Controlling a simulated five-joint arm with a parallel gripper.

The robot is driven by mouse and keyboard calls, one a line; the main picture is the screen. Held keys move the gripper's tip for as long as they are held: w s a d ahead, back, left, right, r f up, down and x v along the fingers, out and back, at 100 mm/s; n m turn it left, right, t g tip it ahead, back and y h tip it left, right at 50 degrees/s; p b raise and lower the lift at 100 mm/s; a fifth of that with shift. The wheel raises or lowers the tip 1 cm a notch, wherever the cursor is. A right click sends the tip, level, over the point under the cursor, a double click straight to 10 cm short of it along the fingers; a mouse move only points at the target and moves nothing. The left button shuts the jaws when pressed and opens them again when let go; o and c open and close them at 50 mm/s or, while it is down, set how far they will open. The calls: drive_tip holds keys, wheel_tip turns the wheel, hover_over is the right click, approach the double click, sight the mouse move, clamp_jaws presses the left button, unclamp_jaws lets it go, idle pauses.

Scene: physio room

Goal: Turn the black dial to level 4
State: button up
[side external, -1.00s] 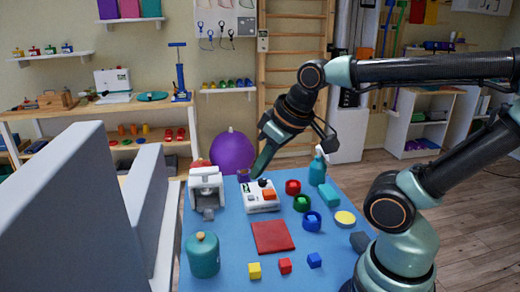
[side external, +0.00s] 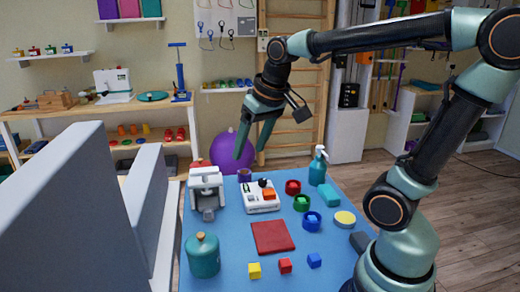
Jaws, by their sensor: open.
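The black dial (side external: 263,182) is a small dark knob on top of the white control box (side external: 257,205), toward the back of the blue table. An orange-red block or button (side external: 268,194) sits on the box beside it. The dial's level marks are too small to read. My gripper (side external: 251,156) hangs above and behind the box, fingers pointing down. It is open and empty, apart from the dial. Its fingertips show against the purple ball in the background.
A white-grey machine (side external: 206,190) stands left of the box, a teal canister (side external: 203,255) at front left. Red, green and blue round pieces and a teal spray bottle (side external: 318,167) stand to the right. A red mat (side external: 272,237) lies in front.

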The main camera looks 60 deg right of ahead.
drive_tip(key=w+d+f+m+g, duration=0.3)
drive_tip(key=w+d+m, duration=0.2)
drive_tip(key=w+d, duration=0.45)
drive_tip(key=m+g, duration=0.1)
drive_tip(key=m, duration=0.3)
hover_over(263, 180)
wheel_tip(263, 180, down, 8)
drive_tip(key=shift+y, duration=0.3)
wheel_tip(263, 180, down, 12)
drive_tip(key=shift+a+r, duration=0.1)
drive_tip(key=shift+r, duration=0.05)
clamp_jaws()
